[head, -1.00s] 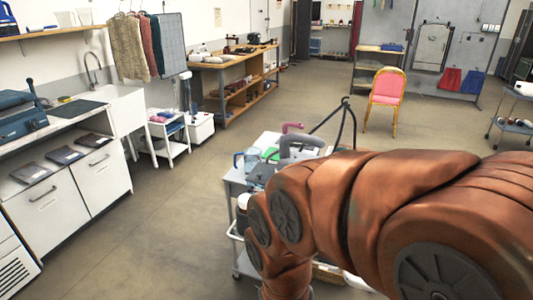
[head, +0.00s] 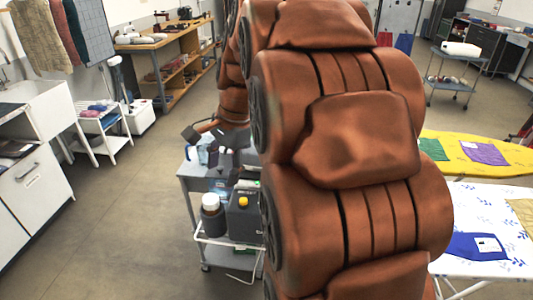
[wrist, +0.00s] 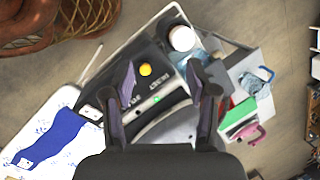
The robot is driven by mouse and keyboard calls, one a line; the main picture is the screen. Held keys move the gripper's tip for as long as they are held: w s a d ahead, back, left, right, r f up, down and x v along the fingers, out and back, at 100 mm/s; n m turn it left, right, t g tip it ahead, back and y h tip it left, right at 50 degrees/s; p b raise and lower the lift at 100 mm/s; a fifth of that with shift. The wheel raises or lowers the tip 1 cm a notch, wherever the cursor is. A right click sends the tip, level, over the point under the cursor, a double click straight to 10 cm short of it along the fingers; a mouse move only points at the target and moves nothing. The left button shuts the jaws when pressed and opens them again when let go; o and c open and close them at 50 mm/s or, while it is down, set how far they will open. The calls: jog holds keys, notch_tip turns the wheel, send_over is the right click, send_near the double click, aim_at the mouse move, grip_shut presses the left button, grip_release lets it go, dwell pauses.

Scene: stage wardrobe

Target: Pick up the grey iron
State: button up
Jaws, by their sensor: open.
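My gripper (wrist: 161,80) is open, its two dark fingers spread over the cart top in the wrist view. Below them is a dark grey steam-station box (wrist: 150,55) with a yellow cap and a small green light. A light grey curved shape (wrist: 165,127), seemingly the grey iron, lies below the fingertips in the picture, partly hidden by my gripper. Nothing is visibly held. In the head view my dark gripper (head: 222,140) is above the grey cart (head: 192,178); my arm hides the cart's right side, and I cannot make out the iron there.
A white-lidded bottle (wrist: 182,38) stands beside the box. A green item (wrist: 240,113) and a pink-handled one (wrist: 262,133) lie to the right. Ironing boards with a blue cloth (head: 475,246) and yellow cover (head: 455,160) stand right. Floor at left is clear.

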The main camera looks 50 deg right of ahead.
jog(key=w+d+r+m+t, duration=0.1)
jog(key=d+r+m, duration=0.25)
jog(key=d, duration=0.25)
jog(key=d+r+m+t+h, duration=0.1)
jog(key=d+r+m, duration=0.1)
jog(key=d+m, duration=0.35)
jog(key=w+d+r+m+t, duration=0.1)
jog(key=d+r+m, duration=0.1)
jog(key=d, duration=0.5)
jog(key=shift+p+x, duration=1.15)
jog(key=shift+x, duration=0.8)
jog(key=shift+p+x, duration=0.45)
jog(key=shift+x, duration=1.25)
jog(key=shift+d, duration=0.1)
grip_shut()
